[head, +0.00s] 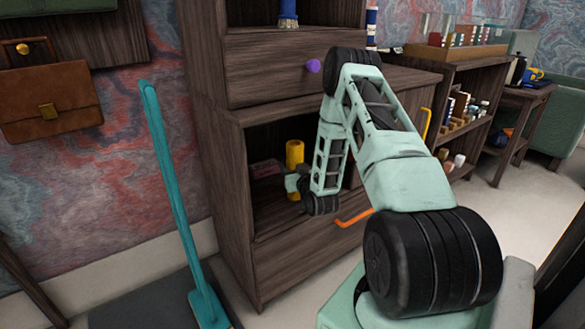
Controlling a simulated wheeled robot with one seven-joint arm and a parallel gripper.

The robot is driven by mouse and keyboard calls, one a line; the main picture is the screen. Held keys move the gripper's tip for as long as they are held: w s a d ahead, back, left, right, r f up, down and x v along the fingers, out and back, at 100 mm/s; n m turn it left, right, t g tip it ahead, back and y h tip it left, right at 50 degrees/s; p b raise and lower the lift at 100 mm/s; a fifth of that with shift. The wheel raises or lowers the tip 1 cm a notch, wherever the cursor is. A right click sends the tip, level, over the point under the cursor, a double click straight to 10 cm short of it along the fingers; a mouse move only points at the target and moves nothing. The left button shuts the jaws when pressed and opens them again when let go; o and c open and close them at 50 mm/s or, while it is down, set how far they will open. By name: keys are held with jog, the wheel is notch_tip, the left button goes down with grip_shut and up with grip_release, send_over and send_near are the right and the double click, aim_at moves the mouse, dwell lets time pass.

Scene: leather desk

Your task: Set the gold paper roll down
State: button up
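The gold paper roll (295,154) is a yellow upright cylinder inside the open compartment of the dark wooden desk (226,160). My gripper (294,184) reaches into this compartment and is at the lower part of the roll, overlapping it in the picture. The fingers are small and partly hidden by my wrist, so I cannot tell whether they are closed on the roll. I also cannot tell whether the roll's base touches the compartment floor (267,220).
A dark reddish box (266,169) lies in the compartment, left of the roll. A purple knob (313,66) is on the drawer above, and an orange handle (354,218) sticks out below. A teal broom (172,190) stands at the left. Shelves (455,105) stand at the right.

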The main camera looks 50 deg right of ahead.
jog(key=o, duration=0.4)
jog(key=shift+c, duration=0.2)
jog(key=shift+r, duration=0.2)
jog(key=p+v, duration=0.2)
jog(key=v, duration=1)
jog(key=shift+p, duration=0.4)
jog(key=shift+a, duration=0.1)
